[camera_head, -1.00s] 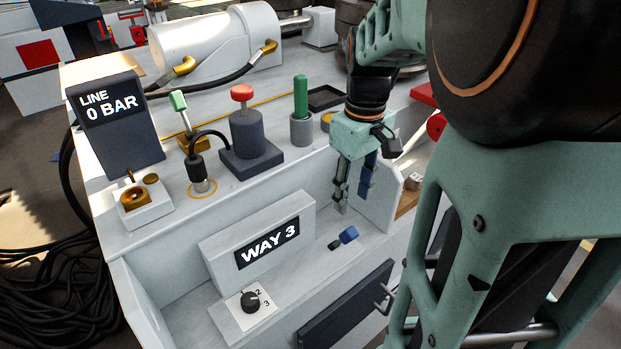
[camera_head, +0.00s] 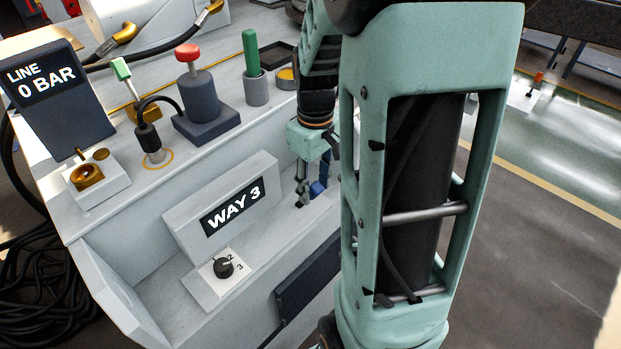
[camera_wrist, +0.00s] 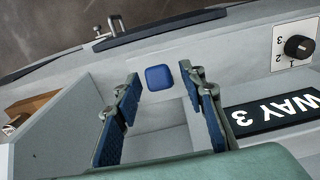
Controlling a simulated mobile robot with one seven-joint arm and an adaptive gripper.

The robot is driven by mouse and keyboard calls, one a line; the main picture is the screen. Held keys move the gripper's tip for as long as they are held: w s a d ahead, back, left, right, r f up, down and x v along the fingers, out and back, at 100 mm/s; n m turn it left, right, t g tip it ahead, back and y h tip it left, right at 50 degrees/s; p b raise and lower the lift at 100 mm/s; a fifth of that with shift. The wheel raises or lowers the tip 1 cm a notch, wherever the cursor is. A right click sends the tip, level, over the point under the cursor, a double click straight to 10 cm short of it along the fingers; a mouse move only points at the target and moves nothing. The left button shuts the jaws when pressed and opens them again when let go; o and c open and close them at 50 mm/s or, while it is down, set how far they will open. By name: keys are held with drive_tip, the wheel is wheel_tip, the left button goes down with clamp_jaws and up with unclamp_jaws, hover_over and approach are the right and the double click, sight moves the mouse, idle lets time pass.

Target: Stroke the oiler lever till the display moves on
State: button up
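The oiler lever's blue square knob (camera_wrist: 160,77) shows in the wrist view between the two fingertips of my gripper (camera_wrist: 158,84). The fingers stand apart, one on each side, with visible gaps to the knob. In the head view my gripper (camera_head: 308,194) points down into the recess right of the display, and I cannot tell the lever's blue from the finger pads there. The display (camera_head: 232,206) reads WAY 3; it also shows upside down in the wrist view (camera_wrist: 278,112).
A selector knob (camera_head: 223,267) marked 2 and 3 sits below the display. A dark drawer front with a handle (camera_wrist: 100,30) lies close by. A line display (camera_head: 45,82) reads 0 BAR.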

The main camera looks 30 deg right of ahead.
drive_tip(key=shift+c, duration=0.4)
clamp_jaws()
drive_tip(key=shift+r, duration=0.15)
drive_tip(key=p, duration=0.1)
drive_tip(key=w+g+p, duration=0.1)
drive_tip(key=shift+w+a+r+p, duration=0.1)
drive_tip(key=shift+a+r+p, duration=0.1)
drive_tip(key=shift+r+p, duration=0.2)
drive_tip(key=g+p, duration=0.1)
drive_tip(key=w+h+p, duration=0.1)
drive_tip(key=shift+w+a+g+p, duration=0.3)
drive_tip(key=shift+g+p, duration=0.1)
drive_tip(key=shift+w+a+g+p, duration=0.15)
drive_tip(key=shift+w+g+p, duration=0.35)
drive_tip(key=shift+g+p, duration=0.1)
